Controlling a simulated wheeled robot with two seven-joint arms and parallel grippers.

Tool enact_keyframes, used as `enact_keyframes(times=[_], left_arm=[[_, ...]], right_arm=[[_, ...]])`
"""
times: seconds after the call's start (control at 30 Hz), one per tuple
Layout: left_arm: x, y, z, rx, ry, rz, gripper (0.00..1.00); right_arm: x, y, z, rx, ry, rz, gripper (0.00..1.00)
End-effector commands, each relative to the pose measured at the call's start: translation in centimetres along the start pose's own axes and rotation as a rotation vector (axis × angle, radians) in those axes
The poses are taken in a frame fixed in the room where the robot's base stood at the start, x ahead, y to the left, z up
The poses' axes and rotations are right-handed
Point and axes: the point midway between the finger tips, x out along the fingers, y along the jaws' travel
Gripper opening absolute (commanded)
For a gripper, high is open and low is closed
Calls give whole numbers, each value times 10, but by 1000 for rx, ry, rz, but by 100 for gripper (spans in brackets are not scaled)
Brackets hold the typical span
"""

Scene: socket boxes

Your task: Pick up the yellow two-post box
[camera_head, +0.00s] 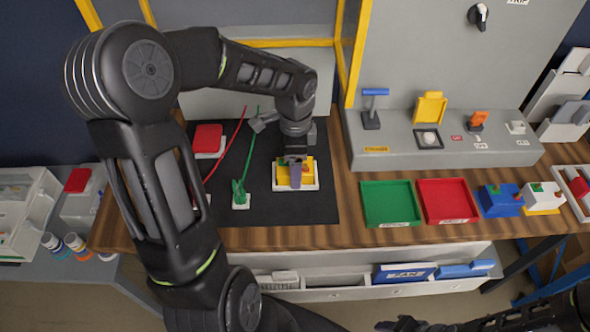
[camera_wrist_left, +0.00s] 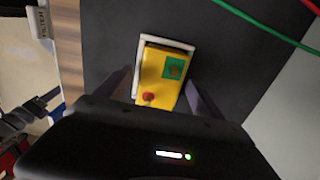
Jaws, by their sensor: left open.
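The yellow box (camera_head: 282,177) sits in a white-rimmed holder (camera_head: 317,184) on the black mat, in the middle of the head view. In the left wrist view the yellow box (camera_wrist_left: 153,75) shows a green square and a red round post on top. My left gripper (camera_head: 296,172) points down over the box and hides part of it. In the wrist view its fingers (camera_wrist_left: 158,84) are open, one on each side of the box; I cannot tell if they touch it. My right gripper (camera_head: 402,325) is partly visible at the bottom edge, its jaws unclear.
A green tray (camera_head: 390,186) and a red tray (camera_head: 447,184) lie to the right. Beyond them are a blue box (camera_head: 497,206) and a yellow-and-white box (camera_head: 541,210). Red and green cables (camera_head: 250,150) cross the mat left of my gripper. A grey panel (camera_head: 360,160) stands behind the trays.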

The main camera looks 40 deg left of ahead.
Motion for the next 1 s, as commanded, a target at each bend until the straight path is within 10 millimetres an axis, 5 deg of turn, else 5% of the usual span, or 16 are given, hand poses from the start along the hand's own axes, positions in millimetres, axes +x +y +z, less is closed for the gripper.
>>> enact_keyframes(times=[0.27,1.0], left_arm=[[0,0,0,0,0,0,78],[0,0,0,0,0,0,18]], right_arm=[[0,0,0,0,0,0,49],[0,0,0,0,0,0,49]])
